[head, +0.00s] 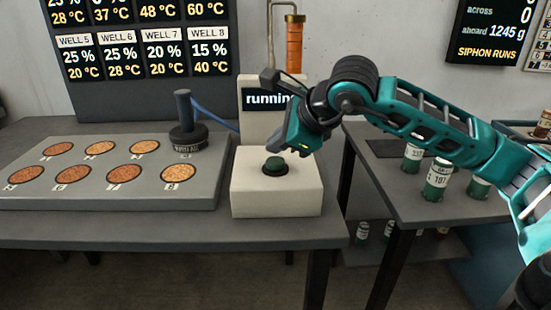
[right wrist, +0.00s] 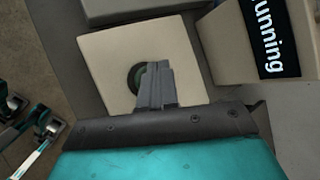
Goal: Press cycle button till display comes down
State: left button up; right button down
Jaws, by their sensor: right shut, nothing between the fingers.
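The green cycle button (head: 275,165) sits on top of a cream box (head: 276,195) at the table's front right. Behind it a cream unit carries a dark display (head: 268,99) reading "running", partly hidden by my right arm. My right gripper (head: 297,150) is shut and empty, close to the button at its upper right in the head view. In the right wrist view the shut fingers (right wrist: 155,85) overlap the button (right wrist: 136,77) and hide part of it. I cannot tell whether they touch it.
A grey block with several round wells (head: 100,175) lies to the left, with a dark handled weight (head: 187,135) at its back right corner. A well readout board (head: 145,50) stands behind. Labelled jars (head: 436,185) stand on the right table. A copper pipe rises behind the display unit.

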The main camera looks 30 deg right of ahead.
aim_at(279, 163)
jog(key=shift+r, duration=0.1)
notch_tip(279, 163, up, 5)
jog(key=p, duration=0.3)
jog(key=shift+p, duration=0.3)
dwell(0.6)
